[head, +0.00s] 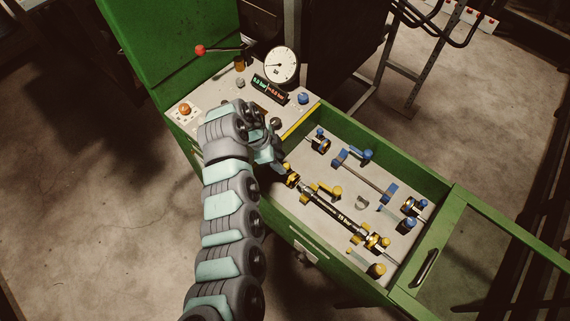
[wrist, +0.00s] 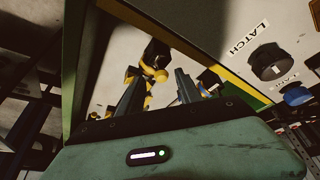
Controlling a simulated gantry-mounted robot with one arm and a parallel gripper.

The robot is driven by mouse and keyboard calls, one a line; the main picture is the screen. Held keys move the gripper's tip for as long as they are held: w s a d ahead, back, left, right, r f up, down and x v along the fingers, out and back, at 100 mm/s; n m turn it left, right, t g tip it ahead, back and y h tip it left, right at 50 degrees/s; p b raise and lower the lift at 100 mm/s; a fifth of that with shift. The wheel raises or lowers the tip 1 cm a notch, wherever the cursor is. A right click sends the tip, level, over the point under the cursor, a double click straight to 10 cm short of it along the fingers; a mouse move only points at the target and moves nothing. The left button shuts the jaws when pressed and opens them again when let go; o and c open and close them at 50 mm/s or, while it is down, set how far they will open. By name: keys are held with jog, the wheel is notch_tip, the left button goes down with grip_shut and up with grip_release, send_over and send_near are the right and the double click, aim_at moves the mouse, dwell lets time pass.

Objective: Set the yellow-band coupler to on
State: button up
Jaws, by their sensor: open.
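A dark coupler with a yellow band (head: 292,180) sits in the green drawer at its near left end. A black hose (head: 330,212) marked "15 bar" runs from it to a second yellow-banded coupler (head: 376,242). My gripper (head: 272,158) is just above and left of the first coupler, partly hidden by my arm. In the wrist view my gripper (wrist: 160,84) is open, with a black and yellow fitting (wrist: 157,60) seen beyond and between the fingers. I see no contact. The coupler's on or off setting cannot be read.
Blue-banded couplers (head: 320,145) and a blue-ended bar (head: 362,174) lie farther back in the drawer (head: 452,203). A panel with a gauge (head: 282,65), a red-knobbed lever (head: 201,50) and a blue knob (head: 303,98) stands behind. The wrist view shows a black LATCH knob (wrist: 270,62).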

aim_at(284, 165)
jog(key=shift+x, duration=2.1)
jog(key=shift+w, duration=0.1)
grip_shut()
